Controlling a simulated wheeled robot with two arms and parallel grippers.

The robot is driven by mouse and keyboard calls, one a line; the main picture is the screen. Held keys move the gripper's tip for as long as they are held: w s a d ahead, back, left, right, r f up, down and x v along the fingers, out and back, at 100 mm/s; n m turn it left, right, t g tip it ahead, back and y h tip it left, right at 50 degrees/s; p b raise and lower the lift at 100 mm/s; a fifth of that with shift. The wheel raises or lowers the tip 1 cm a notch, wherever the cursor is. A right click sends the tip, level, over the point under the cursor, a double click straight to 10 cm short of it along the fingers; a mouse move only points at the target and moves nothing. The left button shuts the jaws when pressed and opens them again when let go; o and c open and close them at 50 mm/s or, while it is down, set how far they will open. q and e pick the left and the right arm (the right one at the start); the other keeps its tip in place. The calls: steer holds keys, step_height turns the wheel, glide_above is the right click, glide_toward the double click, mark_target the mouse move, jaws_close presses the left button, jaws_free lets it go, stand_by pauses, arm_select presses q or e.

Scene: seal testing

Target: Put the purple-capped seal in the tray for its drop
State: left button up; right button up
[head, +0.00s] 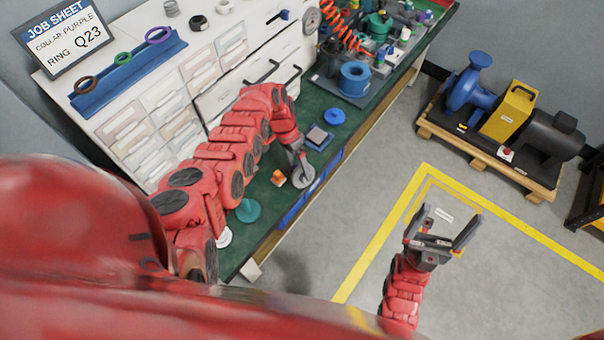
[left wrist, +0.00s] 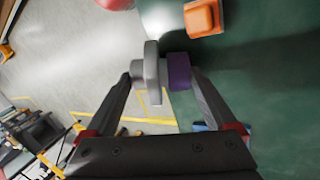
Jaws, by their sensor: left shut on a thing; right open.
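My left gripper (head: 298,158) is shut on the purple-capped seal, low over the front edge of the green bench. In the head view the seal shows as a grey disc (head: 305,178); its purple cap cannot be made out there. In the left wrist view the purple cap (left wrist: 180,72) and grey disc (left wrist: 152,75) sit between the fingertips (left wrist: 166,80), the disc on edge. A small blue square tray (head: 318,138) with a grey middle lies on the bench just beyond; I cannot tell if it is the drop tray. My right gripper (head: 443,241) is open and empty over the floor.
An orange block (head: 278,179) lies beside the held seal. Teal (head: 248,210), white (head: 224,238) and blue (head: 335,116) capped pieces stand on the bench. A job sheet (head: 65,35) reads "COLLAR PURPLE, RING Q23". A pump pallet (head: 490,165) stands at right.

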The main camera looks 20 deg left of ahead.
arm_select(q)
jaws_close()
steer(key=shift+r, duration=0.15)
